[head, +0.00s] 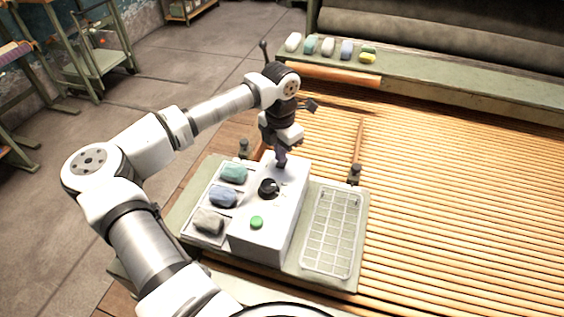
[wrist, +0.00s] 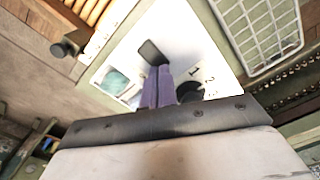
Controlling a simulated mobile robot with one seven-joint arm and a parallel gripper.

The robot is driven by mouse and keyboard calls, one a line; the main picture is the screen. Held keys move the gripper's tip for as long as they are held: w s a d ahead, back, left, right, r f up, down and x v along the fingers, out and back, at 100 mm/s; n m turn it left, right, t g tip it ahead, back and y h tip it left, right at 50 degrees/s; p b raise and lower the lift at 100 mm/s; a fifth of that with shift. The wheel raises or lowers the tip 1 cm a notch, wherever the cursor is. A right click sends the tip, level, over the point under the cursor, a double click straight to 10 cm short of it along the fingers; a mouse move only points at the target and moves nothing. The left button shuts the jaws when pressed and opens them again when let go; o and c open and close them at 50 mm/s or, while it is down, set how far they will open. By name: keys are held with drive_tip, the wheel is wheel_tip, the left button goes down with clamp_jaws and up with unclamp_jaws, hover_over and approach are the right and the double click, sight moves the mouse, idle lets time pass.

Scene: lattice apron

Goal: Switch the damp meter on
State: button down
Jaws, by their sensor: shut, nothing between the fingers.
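The damp meter is a white box (head: 275,225) standing on a greenish base plate. Its top has a black round knob (head: 268,188) and a green button (head: 256,222). My gripper (head: 281,160) is shut and empty, pointing down over the far end of the box. It also shows in the wrist view (wrist: 157,78); contact is unclear.
Left of the box, a tray holds teal (head: 233,174), blue (head: 223,196) and grey (head: 208,220) pads. A white wire grid (head: 330,232) lies to its right. Several coloured rolls (head: 328,46) line a back ledge. Wooden slats (head: 450,190) spread to the right.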

sight(280, 165)
drive_tip(key=shift+f+b, duration=0.9)
drive_tip(key=shift+f, duration=0.1)
idle(0.6)
drive_tip(key=shift+r, duration=0.1)
drive_tip(key=shift+r+p, duration=1.55)
drive_tip(key=shift+r, duration=1.9)
